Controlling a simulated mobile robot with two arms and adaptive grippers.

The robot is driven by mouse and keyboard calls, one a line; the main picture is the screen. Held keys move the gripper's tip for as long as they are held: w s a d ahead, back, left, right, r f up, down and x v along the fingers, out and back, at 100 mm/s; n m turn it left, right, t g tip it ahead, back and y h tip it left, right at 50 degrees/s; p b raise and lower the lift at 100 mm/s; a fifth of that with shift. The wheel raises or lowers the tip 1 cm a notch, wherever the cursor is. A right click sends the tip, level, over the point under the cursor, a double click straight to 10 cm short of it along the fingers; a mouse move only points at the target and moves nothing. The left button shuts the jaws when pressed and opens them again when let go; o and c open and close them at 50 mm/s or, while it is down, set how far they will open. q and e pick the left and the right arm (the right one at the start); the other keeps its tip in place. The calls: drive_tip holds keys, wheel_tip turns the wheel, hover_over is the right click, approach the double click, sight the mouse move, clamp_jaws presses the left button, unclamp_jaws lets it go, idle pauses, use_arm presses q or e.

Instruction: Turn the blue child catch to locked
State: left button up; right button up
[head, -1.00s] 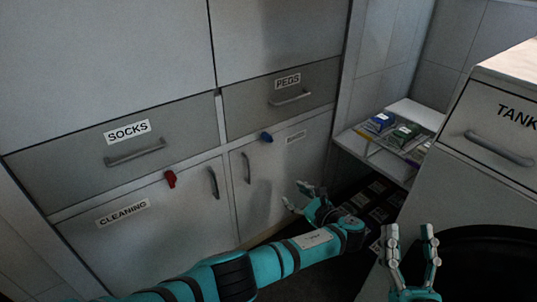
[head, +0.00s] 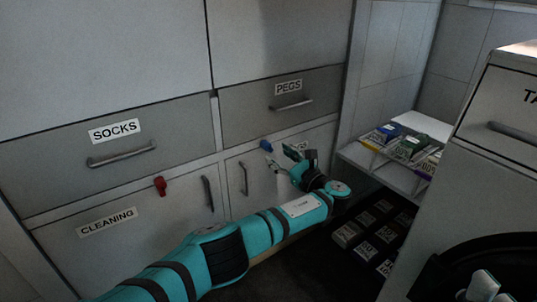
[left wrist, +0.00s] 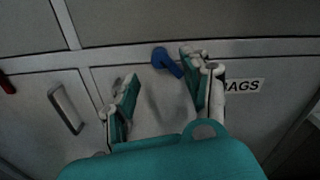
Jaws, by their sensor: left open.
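The blue child catch (head: 266,145) sits at the top edge of the right cupboard door, below the PEGS drawer. In the left wrist view the blue catch (left wrist: 166,61) has a round hub at upper left and a lever slanting down to the right. My left gripper (head: 282,157) is open and empty, just below and right of the catch. In the left wrist view its fingers (left wrist: 158,84) are spread, and the catch lies beyond them, nearer the right finger; contact cannot be told.
A red catch (head: 160,186) is on the CLEANING door to the left. Door handles (head: 243,178) and drawer handles (head: 292,104) stick out nearby. A shelf with several boxes (head: 408,148) and a cabinet with a dark round opening (head: 480,262) stand at right.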

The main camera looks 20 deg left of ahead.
sight(269, 148)
use_arm(q)
drive_tip(key=b+x, duration=0.2)
drive_tip(key=x, duration=0.2)
drive_tip(key=shift+w+a+f, duration=0.15)
drive_tip(key=shift+w+a, duration=0.05)
drive_tip(key=shift+w, duration=0.05)
drive_tip(key=shift+w+a+r+b, duration=0.2)
drive_tip(key=shift+w+a+b, duration=0.1)
drive_tip(key=shift+w+a, duration=0.25)
drive_tip(key=shift+s, duration=0.1)
drive_tip(key=shift+c, duration=0.3)
clamp_jaws()
